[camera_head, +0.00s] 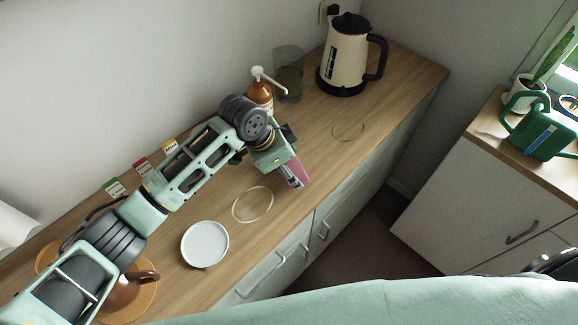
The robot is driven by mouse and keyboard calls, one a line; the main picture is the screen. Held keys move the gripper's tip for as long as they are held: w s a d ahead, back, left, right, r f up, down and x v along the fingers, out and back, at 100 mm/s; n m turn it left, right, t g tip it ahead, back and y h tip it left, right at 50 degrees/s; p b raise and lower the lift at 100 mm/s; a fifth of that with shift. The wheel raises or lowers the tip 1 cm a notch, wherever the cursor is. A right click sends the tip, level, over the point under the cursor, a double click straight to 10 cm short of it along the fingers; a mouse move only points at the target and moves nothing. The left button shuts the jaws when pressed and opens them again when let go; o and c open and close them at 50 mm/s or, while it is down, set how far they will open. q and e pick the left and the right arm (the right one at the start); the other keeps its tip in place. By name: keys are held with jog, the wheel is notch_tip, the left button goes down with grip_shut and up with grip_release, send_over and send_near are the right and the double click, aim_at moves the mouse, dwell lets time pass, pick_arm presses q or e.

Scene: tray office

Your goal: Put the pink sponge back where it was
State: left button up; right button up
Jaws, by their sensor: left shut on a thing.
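The pink sponge (298,173) is held in my left gripper (292,178), which is shut on it near the front edge of the wooden counter. The gripper hides part of the sponge, and I cannot tell whether the sponge touches the counter. Two thin ring outlines lie on the counter: one ring (252,205) just left of and below the gripper, the other ring (348,131) to its upper right, in front of the kettle. Both rings are empty. My right gripper is not in view.
A white plate (205,244) lies left of the nearer ring. A brown pump bottle (260,90), a dark glass (288,75) and a cream kettle (346,60) stand behind. A brown teapot (122,293) is partly behind my arm. A green watering can (541,130) stands on the right cabinet.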

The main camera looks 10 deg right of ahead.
pick_arm(q)
jog(key=shift+f, duration=0.55)
jog(key=o, duration=1.1)
jog(key=shift+f, duration=0.1)
jog(key=shift+a+r, duration=0.1)
jog(key=shift+r, duration=0.35)
jog(key=b+v, duration=0.1)
jog(key=v, duration=1)
jog(key=shift+r, duration=0.15)
jog(key=shift+s, duration=0.1)
